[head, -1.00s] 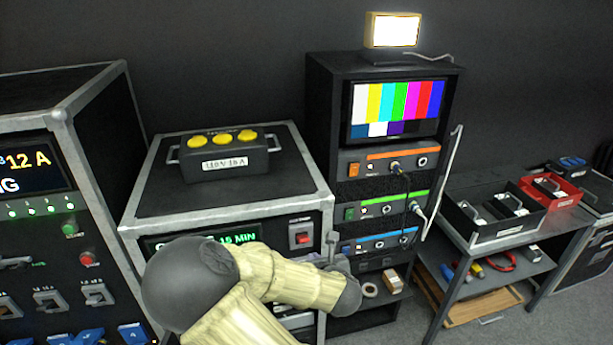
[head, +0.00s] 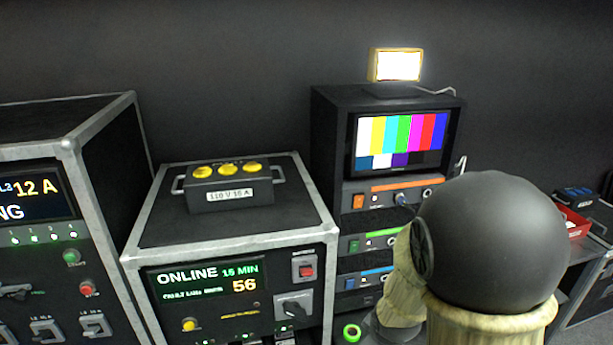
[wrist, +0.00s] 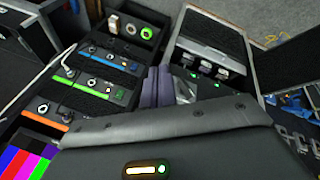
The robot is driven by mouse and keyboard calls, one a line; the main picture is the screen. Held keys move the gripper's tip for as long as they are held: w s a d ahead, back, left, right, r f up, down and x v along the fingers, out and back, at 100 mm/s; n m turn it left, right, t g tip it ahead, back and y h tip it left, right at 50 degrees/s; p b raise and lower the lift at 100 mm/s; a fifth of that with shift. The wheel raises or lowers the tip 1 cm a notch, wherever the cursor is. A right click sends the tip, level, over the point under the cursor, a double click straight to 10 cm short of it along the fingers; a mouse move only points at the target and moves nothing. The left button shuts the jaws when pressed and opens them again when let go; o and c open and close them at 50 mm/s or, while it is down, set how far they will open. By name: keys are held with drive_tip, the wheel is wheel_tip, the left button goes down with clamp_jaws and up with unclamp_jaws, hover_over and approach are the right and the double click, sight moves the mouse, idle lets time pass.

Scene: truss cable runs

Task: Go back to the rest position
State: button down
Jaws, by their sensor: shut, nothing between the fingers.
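In the wrist view my gripper (wrist: 158,72) shows as two dark fingers lying side by side, shut, with nothing between them. The wrist picture is turned, with the equipment rack on its left and the power case on its right. The fingers appear over the space between the two, though their distance from either is hard to tell. In the head view my arm links fill the lower right, and the gripper is hidden.
The rack has a colour-bar monitor (head: 399,143) and a lit lamp (head: 396,65) on top. A power case (head: 235,240) carries a yellow-socketed box (head: 229,187). Another case (head: 100,150) stands left. A red bin (head: 573,225) is partly hidden by my arm.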

drive_tip(key=s+r+m+g, duration=0.2)
drive_tip(key=s+r+m, duration=0.2)
drive_tip(key=s+m, duration=0.3)
drive_tip(key=shift+a+r+m+y, duration=0.2)
drive_tip(key=shift+m+y, duration=0.1)
drive_tip(key=shift+m, duration=0.6)
drive_tip(key=shift+s+d, duration=0.1)
